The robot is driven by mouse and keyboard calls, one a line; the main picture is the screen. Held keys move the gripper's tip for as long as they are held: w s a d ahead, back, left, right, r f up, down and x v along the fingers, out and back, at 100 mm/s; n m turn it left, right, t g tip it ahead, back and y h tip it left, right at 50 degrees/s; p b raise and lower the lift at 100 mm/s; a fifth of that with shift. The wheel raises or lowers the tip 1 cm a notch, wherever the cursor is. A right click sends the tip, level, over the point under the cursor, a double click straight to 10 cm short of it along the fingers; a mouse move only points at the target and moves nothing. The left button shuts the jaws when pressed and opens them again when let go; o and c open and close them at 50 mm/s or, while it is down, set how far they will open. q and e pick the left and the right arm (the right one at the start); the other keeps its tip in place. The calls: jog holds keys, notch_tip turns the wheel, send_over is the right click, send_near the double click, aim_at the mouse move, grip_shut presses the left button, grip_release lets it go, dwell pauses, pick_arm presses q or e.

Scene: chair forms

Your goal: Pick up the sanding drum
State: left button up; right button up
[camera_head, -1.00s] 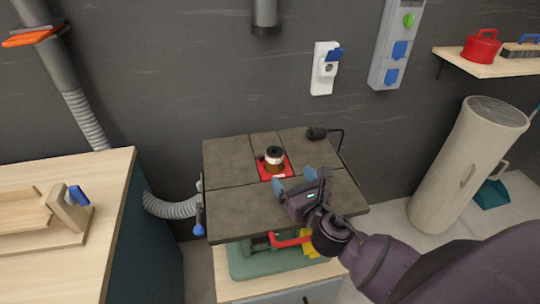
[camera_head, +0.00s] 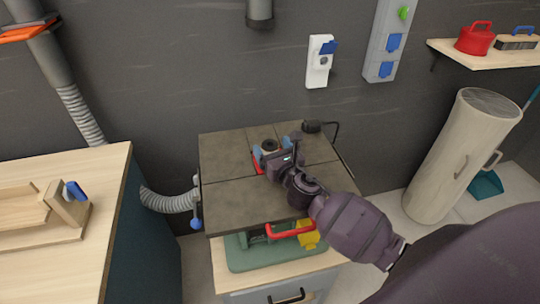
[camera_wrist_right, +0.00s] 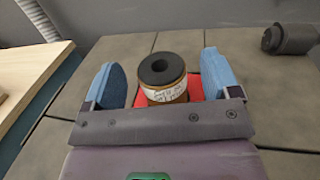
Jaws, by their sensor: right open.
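The sanding drum (camera_head: 269,146) is a short upright cylinder with a dark top and a hole in its middle. It stands on a red plate in the dark table top of the machine. In the right wrist view the drum (camera_wrist_right: 163,75) shows a white printed band around a brown body, and its lower part is partly hidden by my gripper. My right gripper (camera_head: 270,151) is open, with one blue finger on each side of the drum. In the wrist view gaps show between the drum and both fingers (camera_wrist_right: 163,80). My left gripper is not in view.
The machine table (camera_head: 228,195) is otherwise mostly bare. A black plug-like part (camera_head: 312,127) with a cable sits at its back right edge. A wooden workbench (camera_head: 90,200) stands at the left, and a tall pale cylinder (camera_head: 455,160) leans at the right.

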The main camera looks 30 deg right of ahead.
jog(key=c, duration=0.9)
jog(key=shift+c, duration=0.9)
jog(key=shift+r, duration=0.15)
